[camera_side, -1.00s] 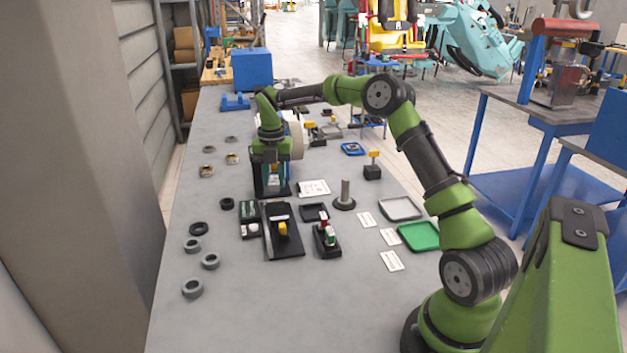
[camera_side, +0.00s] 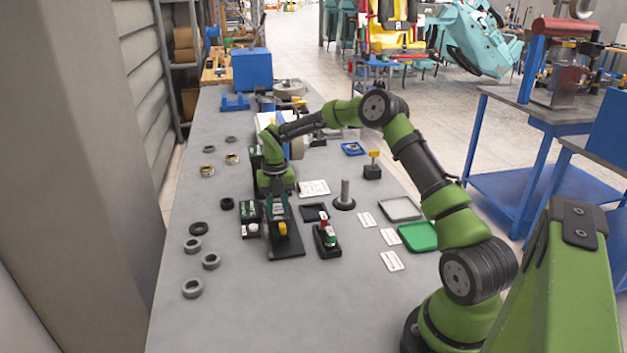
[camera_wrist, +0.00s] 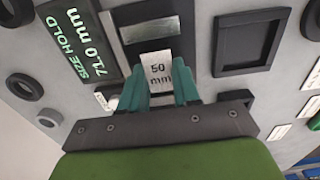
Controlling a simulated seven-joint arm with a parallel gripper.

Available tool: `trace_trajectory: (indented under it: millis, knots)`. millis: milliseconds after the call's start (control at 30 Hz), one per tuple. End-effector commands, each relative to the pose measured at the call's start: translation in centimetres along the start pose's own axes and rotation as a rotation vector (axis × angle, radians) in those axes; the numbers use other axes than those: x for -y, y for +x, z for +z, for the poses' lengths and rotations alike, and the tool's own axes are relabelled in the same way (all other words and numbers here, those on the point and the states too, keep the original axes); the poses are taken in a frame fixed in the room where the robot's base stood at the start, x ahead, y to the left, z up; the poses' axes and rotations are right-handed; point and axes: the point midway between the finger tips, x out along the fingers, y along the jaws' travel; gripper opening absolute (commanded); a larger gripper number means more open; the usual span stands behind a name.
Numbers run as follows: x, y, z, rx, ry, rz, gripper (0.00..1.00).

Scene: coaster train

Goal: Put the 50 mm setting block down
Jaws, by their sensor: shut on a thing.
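The 50 mm setting block (camera_wrist: 158,72), a white piece lettered "50 mm", sits between the teal fingertips of my gripper (camera_wrist: 160,90) in the wrist view. The gripper is shut on it. In the side view my gripper (camera_side: 278,210) is low over the far part of a black measuring stand (camera_side: 287,247) with a yellow part (camera_side: 282,229). In the wrist view a grey plate (camera_wrist: 150,31) on a black base lies just beyond the block. Whether the block touches anything below is unclear.
A display (camera_wrist: 75,40) reads "SIZE HOLD 71.0 mm". An empty black tray (camera_wrist: 250,42) lies right of the stand. A black holder with small pieces (camera_side: 326,240) and an upright post (camera_side: 345,193) are farther right. Several rings, including one grey ring (camera_side: 193,288), lie left.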

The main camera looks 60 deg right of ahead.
Motion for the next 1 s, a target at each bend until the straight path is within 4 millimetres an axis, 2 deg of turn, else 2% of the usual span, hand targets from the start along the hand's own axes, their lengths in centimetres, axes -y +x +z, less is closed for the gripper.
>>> trace_trajectory:
  millis: [367, 400, 467, 767, 867, 1000]
  knots:
    - [-0.1, 0.5, 0.0, 0.002, 0.0, 0.001, 0.0]
    - [-0.1, 0.6, 0.0, 0.001, -0.001, 0.001, 0.34]
    - [-0.1, 0.6, 0.0, 0.001, -0.001, 0.001, 0.42]
    - [0.0, 0.4, 0.0, 0.001, 0.0, 0.001, 0.42]
    - [-0.1, -0.4, 0.1, 0.004, 0.0, 0.001, 0.42]
    - [-0.1, -2.9, 0.1, 0.006, 0.0, 0.001, 0.42]
